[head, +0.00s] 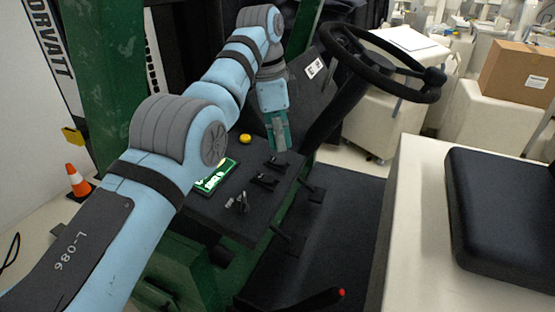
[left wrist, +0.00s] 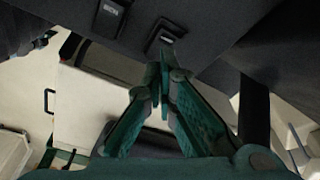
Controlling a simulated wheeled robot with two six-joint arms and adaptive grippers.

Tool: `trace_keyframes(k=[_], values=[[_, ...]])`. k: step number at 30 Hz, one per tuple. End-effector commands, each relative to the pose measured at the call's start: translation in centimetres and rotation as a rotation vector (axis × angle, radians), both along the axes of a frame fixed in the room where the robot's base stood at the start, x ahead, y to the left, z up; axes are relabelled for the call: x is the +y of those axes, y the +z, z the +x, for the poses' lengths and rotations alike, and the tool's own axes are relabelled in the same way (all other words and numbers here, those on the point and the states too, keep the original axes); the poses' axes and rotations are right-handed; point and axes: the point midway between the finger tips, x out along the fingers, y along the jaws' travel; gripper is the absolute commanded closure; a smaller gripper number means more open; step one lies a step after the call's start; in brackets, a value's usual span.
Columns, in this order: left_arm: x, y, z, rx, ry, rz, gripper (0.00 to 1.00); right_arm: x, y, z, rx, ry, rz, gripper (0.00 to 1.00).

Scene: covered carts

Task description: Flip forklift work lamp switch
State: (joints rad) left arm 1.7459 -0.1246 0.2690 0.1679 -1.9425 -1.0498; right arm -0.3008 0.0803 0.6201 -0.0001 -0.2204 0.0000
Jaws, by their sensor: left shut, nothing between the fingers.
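My left gripper (head: 279,148) points down over the forklift's dark console (head: 225,215), its fingers shut and empty. In the left wrist view its fingertips (left wrist: 163,66) meet just below a black rocker switch (left wrist: 165,38) with a small pale mark. A second black rocker switch (left wrist: 109,16) with pale lettering sits to its left. I cannot tell whether the fingertips touch the nearer switch, nor which switch is for the work lamp. In the head view, small black controls (head: 265,180) lie on the console below the gripper. My right gripper is not in view.
A yellow button (head: 245,138), a green display (head: 214,177) and a key (head: 241,203) are on the console. The steering wheel (head: 384,62) stands behind and right of the gripper. A black seat (head: 505,215) is at right. A green post (head: 105,80) rises at left.

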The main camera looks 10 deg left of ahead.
Motion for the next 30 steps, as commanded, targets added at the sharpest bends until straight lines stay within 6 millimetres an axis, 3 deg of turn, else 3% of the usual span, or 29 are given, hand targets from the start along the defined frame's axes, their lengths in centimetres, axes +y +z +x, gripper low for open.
trace_keyframes(k=[30], values=[[0.00, -0.93, 0.00, 0.000, 0.000, 0.000, 1.00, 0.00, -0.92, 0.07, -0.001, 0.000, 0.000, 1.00]])
